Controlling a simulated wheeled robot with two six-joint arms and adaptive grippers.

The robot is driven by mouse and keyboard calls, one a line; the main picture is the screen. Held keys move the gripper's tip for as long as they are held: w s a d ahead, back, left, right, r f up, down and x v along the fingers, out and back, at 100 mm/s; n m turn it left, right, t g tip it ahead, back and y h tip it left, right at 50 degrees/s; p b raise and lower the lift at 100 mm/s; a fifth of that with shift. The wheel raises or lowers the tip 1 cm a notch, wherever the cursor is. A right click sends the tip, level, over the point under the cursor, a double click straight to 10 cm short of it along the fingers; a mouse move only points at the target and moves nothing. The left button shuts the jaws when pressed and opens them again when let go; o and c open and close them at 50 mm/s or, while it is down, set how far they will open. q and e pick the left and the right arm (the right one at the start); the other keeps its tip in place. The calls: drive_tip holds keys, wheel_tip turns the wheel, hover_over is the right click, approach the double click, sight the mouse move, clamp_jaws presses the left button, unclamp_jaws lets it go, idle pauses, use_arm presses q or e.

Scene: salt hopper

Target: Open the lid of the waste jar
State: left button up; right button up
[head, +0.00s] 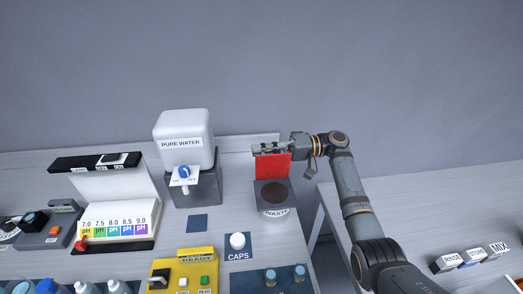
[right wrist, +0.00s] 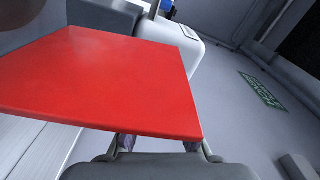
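The waste jar (head: 274,205) is a grey box with a "WASTE" label on its front, right of the water dispenser. Its red lid (head: 272,166) stands raised at the back edge, and the dark round opening (head: 274,193) shows. My right gripper (head: 265,148) is at the lid's upper edge, reaching in from the right, partly behind the lid. In the right wrist view the red lid (right wrist: 110,80) fills much of the picture and hides the fingertips, so I cannot tell whether they grip it. My left gripper is not in view.
The white "PURE WATER" dispenser (head: 183,138) stands left of the jar. A "CAPS" mat with a white cap (head: 237,241) and a yellow device (head: 183,272) lie in front. A pH stand (head: 115,195) is at the left. RINSE, STIR and MIX blocks (head: 474,256) are on the right table.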

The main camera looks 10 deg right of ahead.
drive_tip(key=o, duration=0.4)
drive_tip(key=shift+c, duration=0.2)
drive_tip(key=d, duration=1.2)
